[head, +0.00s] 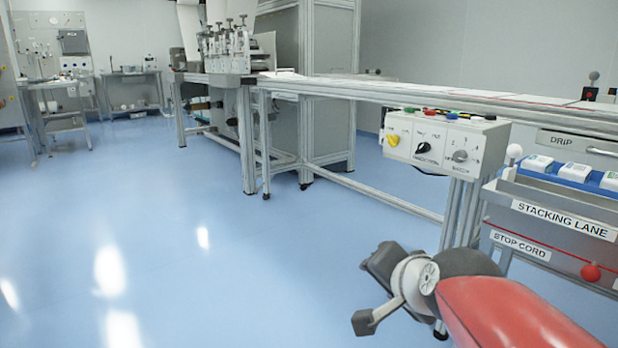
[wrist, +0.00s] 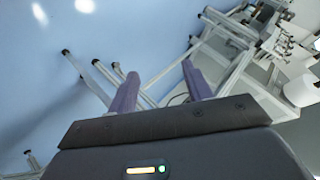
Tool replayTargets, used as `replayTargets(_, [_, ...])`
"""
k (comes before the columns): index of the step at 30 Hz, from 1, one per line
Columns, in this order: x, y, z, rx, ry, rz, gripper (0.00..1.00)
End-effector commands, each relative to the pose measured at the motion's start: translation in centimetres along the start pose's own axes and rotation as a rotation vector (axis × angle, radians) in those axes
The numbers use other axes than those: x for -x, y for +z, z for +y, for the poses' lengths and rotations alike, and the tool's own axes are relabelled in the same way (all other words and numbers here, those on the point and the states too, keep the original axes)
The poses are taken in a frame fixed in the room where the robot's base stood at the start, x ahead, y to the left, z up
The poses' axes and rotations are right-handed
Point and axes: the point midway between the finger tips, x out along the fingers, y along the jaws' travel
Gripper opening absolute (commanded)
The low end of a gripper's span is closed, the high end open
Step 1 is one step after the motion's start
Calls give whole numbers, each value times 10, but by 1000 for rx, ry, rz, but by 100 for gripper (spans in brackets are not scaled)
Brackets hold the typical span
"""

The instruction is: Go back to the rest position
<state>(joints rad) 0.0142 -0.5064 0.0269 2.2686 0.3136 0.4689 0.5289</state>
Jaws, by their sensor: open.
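My gripper (head: 372,290) shows at the lower right of the head view, at the end of my red arm, above the blue floor and in front of the control box. In the wrist view my gripper (wrist: 158,85) has its two purple fingers apart, with nothing between them but floor and frame legs behind. It touches nothing that I can see.
A control box (head: 437,140) with knobs hangs on the long metal frame (head: 400,97) at right. The stacking lane (head: 565,208) and a red stop-cord ball (head: 591,272) are at far right. A machine (head: 228,52) stands farther back. The blue floor (head: 180,250) at left is clear.

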Motion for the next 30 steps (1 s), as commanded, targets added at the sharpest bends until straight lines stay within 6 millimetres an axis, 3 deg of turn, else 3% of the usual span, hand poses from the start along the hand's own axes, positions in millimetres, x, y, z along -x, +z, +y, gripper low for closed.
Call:
replayTargets(3, [21,40,48,285,118,-112,50])
replayTargets(11, [60,99,138,742,300,-351,50])
replayTargets(24, [126,42,68,752,303,-358,50])
replayTargets(30, [140,30,52,750,303,-358,50])
